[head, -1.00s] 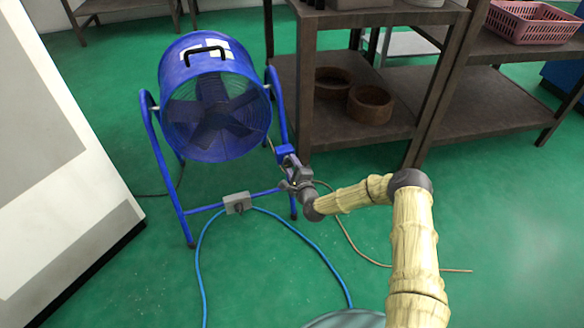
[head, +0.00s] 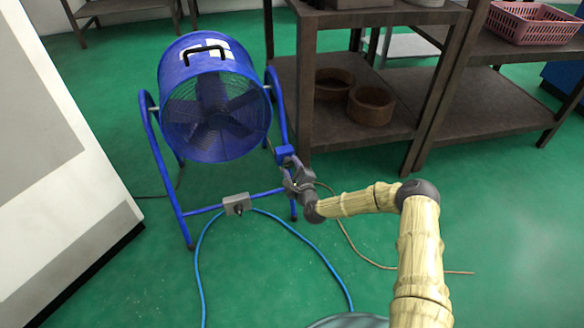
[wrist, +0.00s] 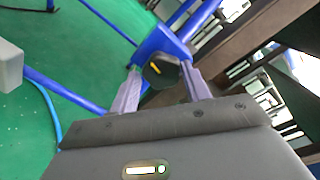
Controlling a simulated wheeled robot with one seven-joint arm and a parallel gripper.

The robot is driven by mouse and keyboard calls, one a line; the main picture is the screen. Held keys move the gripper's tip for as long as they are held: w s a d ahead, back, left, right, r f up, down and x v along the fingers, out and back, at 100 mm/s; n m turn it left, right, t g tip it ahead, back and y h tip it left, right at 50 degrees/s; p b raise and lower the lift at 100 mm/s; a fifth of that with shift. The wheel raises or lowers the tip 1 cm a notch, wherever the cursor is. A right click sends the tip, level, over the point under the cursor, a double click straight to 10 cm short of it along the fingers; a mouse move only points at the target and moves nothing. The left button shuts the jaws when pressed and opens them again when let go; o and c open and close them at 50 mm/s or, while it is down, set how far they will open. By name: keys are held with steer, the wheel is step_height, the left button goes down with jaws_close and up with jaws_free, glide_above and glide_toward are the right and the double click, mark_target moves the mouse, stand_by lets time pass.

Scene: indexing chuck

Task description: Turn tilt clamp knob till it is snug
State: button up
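The tilt clamp knob (wrist: 161,71) is dark with a yellow pointer mark. It sits on a blue clamp block (wrist: 158,42) on the fan's stand. In the head view the blue block (head: 284,152) is at the right side of the blue drum fan (head: 214,105), and my gripper hides the knob. My gripper (head: 290,170) reaches the block from the front right. In the wrist view my gripper (wrist: 161,72) has one finger on each side of the knob, and both fingertips appear to touch it.
A brown shelf (head: 355,115) with two round bowls stands close behind my gripper. A grey switch box (head: 237,204) sits on the stand's lower bar. A blue cable (head: 300,235) runs over the green floor. A white panel (head: 60,170) is at the left.

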steer(key=shift+o, duration=1)
steer(key=shift+s+d+r+p, duration=0.15)
steer(key=shift+s+d+p, duration=0.15)
steer(key=shift+s+p, duration=0.1)
steer(key=p+v, duration=0.6)
steer(key=v, duration=1)
steer(key=shift+s, duration=0.2)
stand_by(0.6)
